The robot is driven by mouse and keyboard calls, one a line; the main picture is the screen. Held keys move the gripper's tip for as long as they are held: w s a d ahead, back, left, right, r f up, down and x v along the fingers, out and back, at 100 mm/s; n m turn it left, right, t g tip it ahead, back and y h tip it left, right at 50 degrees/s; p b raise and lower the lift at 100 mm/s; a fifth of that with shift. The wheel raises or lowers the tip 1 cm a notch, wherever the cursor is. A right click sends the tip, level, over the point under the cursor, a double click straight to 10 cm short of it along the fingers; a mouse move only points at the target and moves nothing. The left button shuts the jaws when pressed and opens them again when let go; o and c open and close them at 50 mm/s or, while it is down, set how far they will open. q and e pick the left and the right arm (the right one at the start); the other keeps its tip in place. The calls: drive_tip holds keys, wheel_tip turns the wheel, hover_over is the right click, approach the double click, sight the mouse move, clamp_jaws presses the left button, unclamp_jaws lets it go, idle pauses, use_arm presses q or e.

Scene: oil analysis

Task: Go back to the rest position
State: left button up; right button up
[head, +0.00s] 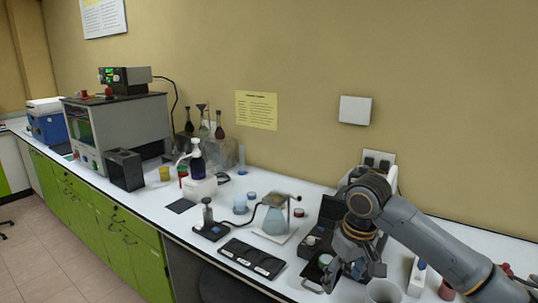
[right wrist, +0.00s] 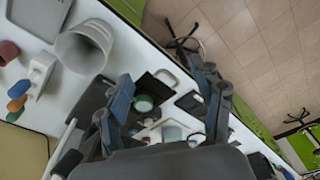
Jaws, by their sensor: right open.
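My right gripper (head: 348,270) hangs over the right part of the white bench, beside a dark device (head: 325,222). Its fingers are apart and nothing is between the fingertips. In the right wrist view the open fingers (right wrist: 170,108) frame the bench below, with a green-topped round item (right wrist: 144,103) on a dark base seen between them. My left gripper is in neither view.
The wall (head: 300,100) is behind; open floor (head: 45,245) lies left.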

drive_tip(key=s+a+f+y, duration=0.1)
drive_tip(key=s+a+f, duration=0.25)
drive_tip(key=f, duration=0.25)
drive_tip(key=s+a+f+n+y, duration=0.1)
drive_tip(key=s+a+f, duration=0.1)
drive_tip(key=s+f, duration=0.3)
drive_tip(key=s+a+f+y, duration=0.1)
drive_tip(key=s+a+f, duration=0.25)
drive_tip(key=f, duration=0.25)
drive_tip(key=s+d+f+m+t+h, duration=0.1)
drive_tip(key=s+d+f+m+h, duration=0.15)
drive_tip(key=s+d, duration=0.5)
drive_tip(key=s+d+f+m+t+h, duration=0.1)
drive_tip(key=s+d+f+m, duration=0.3)
drive_tip(key=s, duration=0.6)
wheel_tip(320, 180, down, 26)
drive_tip(key=s+d+f+n+g, duration=0.1)
drive_tip(key=s+d+n, duration=0.1)
drive_tip(key=s+n, duration=0.1)
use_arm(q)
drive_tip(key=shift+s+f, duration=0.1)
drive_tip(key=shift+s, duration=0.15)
use_arm(e)
drive_tip(key=s+d+f+g, duration=0.1)
drive_tip(key=s+d+f, duration=0.1)
drive_tip(key=s+f, duration=1.2)
drive_tip(key=shift+s+d, duration=0.4)
drive_tip(key=shift+s, duration=0.5)
drive_tip(key=shift+f, duration=0.1)
drive_tip(key=shift+c, duration=0.4)
